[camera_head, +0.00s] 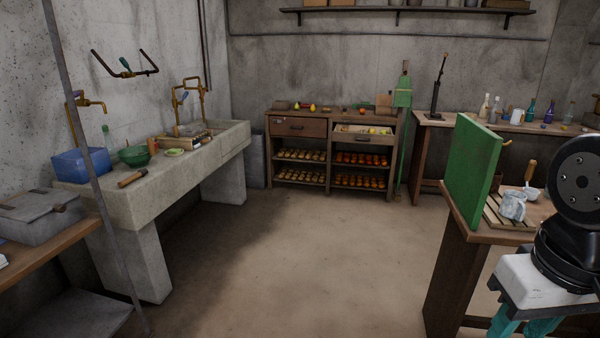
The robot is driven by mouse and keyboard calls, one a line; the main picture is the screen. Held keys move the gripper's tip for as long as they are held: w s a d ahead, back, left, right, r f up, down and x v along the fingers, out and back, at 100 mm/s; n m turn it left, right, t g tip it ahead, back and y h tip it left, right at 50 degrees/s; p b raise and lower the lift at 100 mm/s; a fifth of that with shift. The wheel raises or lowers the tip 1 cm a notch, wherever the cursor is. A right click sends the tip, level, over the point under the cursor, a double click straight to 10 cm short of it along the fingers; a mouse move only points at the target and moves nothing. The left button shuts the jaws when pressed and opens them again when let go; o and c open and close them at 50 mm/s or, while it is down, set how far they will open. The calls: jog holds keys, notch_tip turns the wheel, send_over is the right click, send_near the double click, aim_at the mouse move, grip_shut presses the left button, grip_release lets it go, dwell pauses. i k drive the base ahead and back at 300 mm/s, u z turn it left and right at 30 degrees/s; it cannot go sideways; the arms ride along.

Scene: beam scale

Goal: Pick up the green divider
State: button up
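The green divider (472,170) is a flat upright green panel. It stands along the left edge of a wooden table (470,229) at the right of the head view. Its near end faces me and its face shows scuffs. A black jointed part of my arm (575,205) shows at the right edge, to the right of the divider and apart from it. My gripper is not in view.
A slatted board (493,214) with a whitish crumpled object (513,205) lies right of the divider. A concrete sink counter (150,205) runs along the left wall. A wooden shelf unit (328,152) stands at the back. The middle floor (290,265) is clear.

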aim_at(365, 103)
jog(key=i, duration=5.5)
jog(key=z, duration=2.65)
jog(key=i, duration=0.7)
jog(key=u, duration=3.2)
